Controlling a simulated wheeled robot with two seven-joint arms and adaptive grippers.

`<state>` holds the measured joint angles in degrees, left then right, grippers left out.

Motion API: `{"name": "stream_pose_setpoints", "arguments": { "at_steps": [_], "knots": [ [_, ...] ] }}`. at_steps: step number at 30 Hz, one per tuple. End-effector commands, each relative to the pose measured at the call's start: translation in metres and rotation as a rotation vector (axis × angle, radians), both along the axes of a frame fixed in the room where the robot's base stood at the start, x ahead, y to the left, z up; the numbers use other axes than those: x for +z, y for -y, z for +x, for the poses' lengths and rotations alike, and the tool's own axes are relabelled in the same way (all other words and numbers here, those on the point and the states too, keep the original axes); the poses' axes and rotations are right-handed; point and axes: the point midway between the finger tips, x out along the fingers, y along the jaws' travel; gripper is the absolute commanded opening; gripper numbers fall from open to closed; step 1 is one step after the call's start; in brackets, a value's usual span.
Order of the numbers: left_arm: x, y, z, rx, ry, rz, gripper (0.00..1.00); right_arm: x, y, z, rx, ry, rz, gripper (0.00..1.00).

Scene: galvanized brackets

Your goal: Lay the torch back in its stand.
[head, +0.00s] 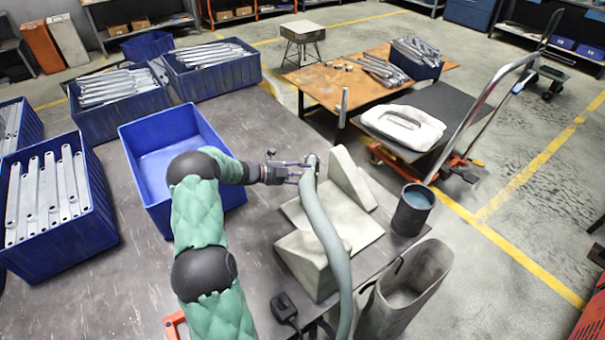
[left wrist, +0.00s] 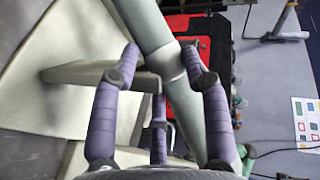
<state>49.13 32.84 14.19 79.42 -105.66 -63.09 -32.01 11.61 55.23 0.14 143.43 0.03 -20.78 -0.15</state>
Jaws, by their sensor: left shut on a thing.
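The torch (head: 309,190) is a pale grey-green tube with a thick hose trailing from it toward the front edge of the table. My left gripper (head: 305,170) is shut on the torch near its upper end. In the left wrist view the torch (left wrist: 146,24) crosses between the purple fingers. The stand (head: 350,236) is a pale grey plate with one wedge block at the back and one at the front. The torch hangs over the stand's left side in the head view; I cannot tell whether they touch. My right gripper is not in view.
An empty blue bin (head: 181,140) stands left of the gripper, with bins of metal brackets (head: 50,250) further left. A dark cup (head: 412,210) stands right of the stand at the table edge.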

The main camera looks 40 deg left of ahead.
Motion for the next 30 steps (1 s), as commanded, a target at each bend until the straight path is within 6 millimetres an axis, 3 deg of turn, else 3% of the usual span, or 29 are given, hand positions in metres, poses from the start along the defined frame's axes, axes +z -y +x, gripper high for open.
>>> {"name": "stream_pose_setpoints", "arguments": {
  "at_steps": [16, 17, 19, 30],
  "knots": [
    [-0.0015, -0.0004, 0.0004, 0.0, 0.003, 0.001, 0.13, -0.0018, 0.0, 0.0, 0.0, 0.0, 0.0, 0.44],
    [-0.0012, -0.0004, 0.0004, 0.0, 0.003, 0.001, 0.54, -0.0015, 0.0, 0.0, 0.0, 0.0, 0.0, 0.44],
    [-0.0013, -0.0003, 0.0003, 0.0, 0.002, 0.001, 0.73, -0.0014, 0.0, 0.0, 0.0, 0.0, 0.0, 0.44],
    [-0.0029, -0.0003, -0.0011, 0.0, -0.001, 0.0, 0.73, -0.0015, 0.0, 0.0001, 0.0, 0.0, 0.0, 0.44]
  ]
}}
